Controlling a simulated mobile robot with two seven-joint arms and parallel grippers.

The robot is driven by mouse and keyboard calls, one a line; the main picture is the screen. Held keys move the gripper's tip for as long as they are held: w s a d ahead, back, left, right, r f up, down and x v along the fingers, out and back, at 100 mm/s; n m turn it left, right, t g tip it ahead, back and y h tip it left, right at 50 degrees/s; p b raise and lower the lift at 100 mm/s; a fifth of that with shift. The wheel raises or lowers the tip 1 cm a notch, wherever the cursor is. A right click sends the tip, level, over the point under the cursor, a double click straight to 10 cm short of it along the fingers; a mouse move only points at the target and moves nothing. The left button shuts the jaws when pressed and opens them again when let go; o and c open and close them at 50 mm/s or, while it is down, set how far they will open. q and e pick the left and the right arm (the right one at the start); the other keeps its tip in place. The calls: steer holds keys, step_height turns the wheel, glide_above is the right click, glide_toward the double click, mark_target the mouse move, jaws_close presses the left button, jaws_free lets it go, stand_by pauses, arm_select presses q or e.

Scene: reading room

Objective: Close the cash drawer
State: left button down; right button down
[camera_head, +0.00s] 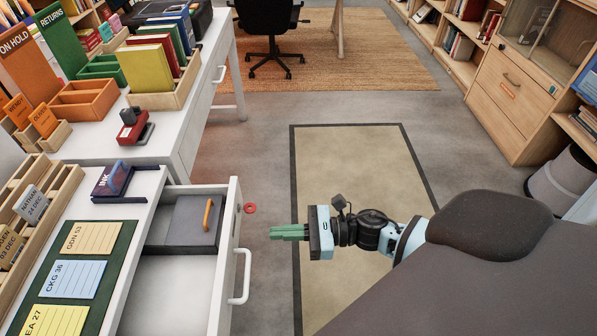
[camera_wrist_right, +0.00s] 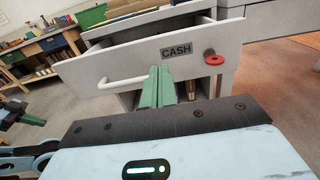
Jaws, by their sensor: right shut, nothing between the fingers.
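The cash drawer (camera_head: 226,262) is pulled open from the white desk in the head view. In the right wrist view the drawer front (camera_wrist_right: 215,60) shows a CASH label, a white bar handle (camera_wrist_right: 122,80) and a red ring (camera_wrist_right: 214,60). My right gripper (camera_head: 275,232) has green fingers held together, with nothing between them. It is to the right of the drawer front and apart from it in the head view, and the fingers (camera_wrist_right: 157,85) point toward the front in the wrist view.
The desk top holds a green board with cards (camera_head: 78,262), an ink box (camera_head: 113,179), a red stamp (camera_head: 133,126) and book trays. A wooden cabinet (camera_head: 512,90) stands at the right.

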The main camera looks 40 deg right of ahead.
mark_target(167, 240)
steer(key=p+x, duration=0.1)
steer(key=x, duration=0.6)
steer(key=shift+w+a, duration=0.3)
steer(key=shift+a, duration=0.15)
steer(key=shift+w+a, duration=0.15)
steer(key=shift+a, duration=0.05)
steer(key=b+x, duration=0.6)
steer(key=x, duration=1.1)
steer(key=shift+f, duration=0.15)
steer(key=shift+w+a, duration=0.2)
steer(key=shift+w, duration=0.05)
steer(key=shift+r, duration=0.35)
